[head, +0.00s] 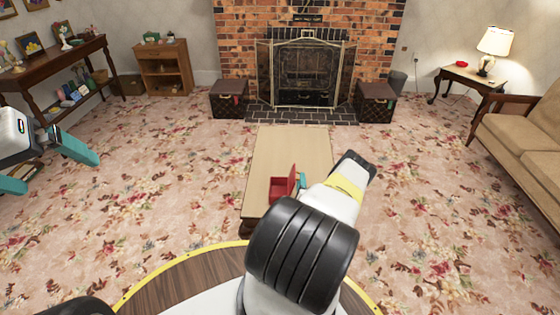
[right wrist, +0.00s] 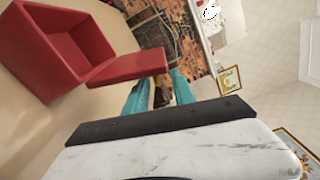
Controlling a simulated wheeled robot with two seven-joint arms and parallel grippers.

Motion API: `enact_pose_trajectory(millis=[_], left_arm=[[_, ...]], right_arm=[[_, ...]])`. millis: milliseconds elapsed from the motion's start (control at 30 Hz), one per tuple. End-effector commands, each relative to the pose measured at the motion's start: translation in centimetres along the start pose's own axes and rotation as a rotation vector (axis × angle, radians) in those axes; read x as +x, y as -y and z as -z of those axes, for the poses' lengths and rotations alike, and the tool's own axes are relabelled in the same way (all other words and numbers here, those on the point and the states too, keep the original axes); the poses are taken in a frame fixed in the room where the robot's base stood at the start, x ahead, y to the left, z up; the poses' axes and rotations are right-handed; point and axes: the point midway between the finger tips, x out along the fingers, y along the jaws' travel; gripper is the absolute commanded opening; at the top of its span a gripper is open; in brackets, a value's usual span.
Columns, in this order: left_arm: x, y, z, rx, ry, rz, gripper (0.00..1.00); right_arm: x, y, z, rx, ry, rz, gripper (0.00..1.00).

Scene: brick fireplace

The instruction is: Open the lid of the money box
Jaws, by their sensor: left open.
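The red money box (head: 282,187) sits on the low wooden table, partly hidden behind my right arm in the head view. In the right wrist view its empty red box body (right wrist: 62,45) is uncovered, and its lid (right wrist: 130,67) is swung out to one side. My right gripper (right wrist: 163,90) has its teal fingers apart, right beside the lid's outer face; whether they touch it I cannot tell. In the head view only a bit of teal shows beside the box. My left gripper (head: 57,172) is open and empty at the far left, away from the table.
The low table (head: 290,150) is bare beyond the box. Two dark chests (head: 229,99) (head: 375,102) flank the fireplace (head: 305,75). A side table with a lamp (head: 494,45) and a sofa (head: 525,125) stand at right, a wooden console (head: 60,65) at left. Open carpet surrounds the table.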

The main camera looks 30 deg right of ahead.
Motion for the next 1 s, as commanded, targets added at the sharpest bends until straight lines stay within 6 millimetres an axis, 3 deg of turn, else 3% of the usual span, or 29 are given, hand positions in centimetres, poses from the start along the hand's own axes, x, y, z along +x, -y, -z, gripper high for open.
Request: enact_pose_trajectory(millis=[133, 333, 1000], left_arm=[[0.0, 0.0, 0.0, 0.0, 0.0, 0.0, 1.0], [0.0, 0.0, 0.0, 0.0, 0.0, 0.0, 1.0], [0.0, 0.0, 0.0, 0.0, 0.0, 0.0, 1.0]], right_arm=[[-2.7, 0.0, 0.1, 0.001, -0.002, -0.002, 0.31], [-4.8, 0.0, 0.1, 0.0, -0.002, -0.001, 0.31], [-5.0, 0.0, 0.1, 0.0, -0.001, 0.0, 0.31]])
